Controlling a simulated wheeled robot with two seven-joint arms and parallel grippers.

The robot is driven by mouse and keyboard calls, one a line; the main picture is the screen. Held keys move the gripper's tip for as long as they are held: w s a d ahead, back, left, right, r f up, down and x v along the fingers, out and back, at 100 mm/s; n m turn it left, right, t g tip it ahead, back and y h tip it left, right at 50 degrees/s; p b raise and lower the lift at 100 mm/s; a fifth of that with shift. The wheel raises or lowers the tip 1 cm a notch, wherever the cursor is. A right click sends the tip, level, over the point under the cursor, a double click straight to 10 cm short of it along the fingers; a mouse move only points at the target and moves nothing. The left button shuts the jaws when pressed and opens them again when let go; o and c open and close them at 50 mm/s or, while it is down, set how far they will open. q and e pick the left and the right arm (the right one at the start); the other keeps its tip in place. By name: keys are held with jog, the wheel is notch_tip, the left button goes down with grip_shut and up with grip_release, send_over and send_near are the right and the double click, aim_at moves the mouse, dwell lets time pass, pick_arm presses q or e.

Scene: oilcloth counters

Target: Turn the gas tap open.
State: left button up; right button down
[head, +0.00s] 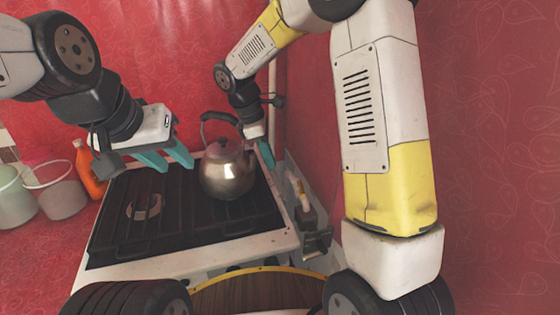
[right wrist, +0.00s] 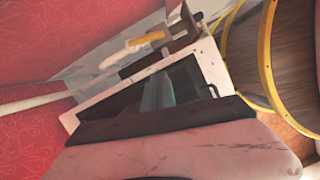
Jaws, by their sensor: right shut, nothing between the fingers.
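The gas tap (head: 298,187) appears as a small yellow-orange lever by a pale pipe, low in the gap right of the stove; in the right wrist view its yellow lever (right wrist: 148,40) is at the upper middle. Which way the lever is turned is hard to tell. My right gripper (head: 266,154) is shut and empty, with its teal fingers pointing down at the stove's right rear side, apart from the tap and farther back. My left gripper (head: 166,160) is open and empty above the rear left of the stove.
A metal kettle (head: 229,168) stands on the stove (head: 235,252), close to my right gripper. An orange bottle (head: 90,170) and pale buckets (head: 57,188) stand at the left. A round wooden top with a yellow rim (head: 262,271) is in front. A red wall closes the right side.

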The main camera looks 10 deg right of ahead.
aim_at(301, 191)
jog(key=x, duration=0.8)
jog(key=shift+s+d+f, duration=0.1)
jog(key=shift+d+f, duration=0.05)
jog(key=shift+f, duration=0.25)
jog(key=d, duration=0.2)
jog(key=d+f, duration=0.1)
jog(key=d, duration=0.1)
jog(key=shift+s, duration=0.1)
jog(key=shift+s+d+n, duration=0.15)
jog(key=shift+d+n, duration=0.25)
jog(key=shift+d, duration=0.05)
jog(key=shift+s+d+n, duration=0.2)
jog(key=shift+d+n, duration=0.2)
jog(key=shift+d, duration=0.1)
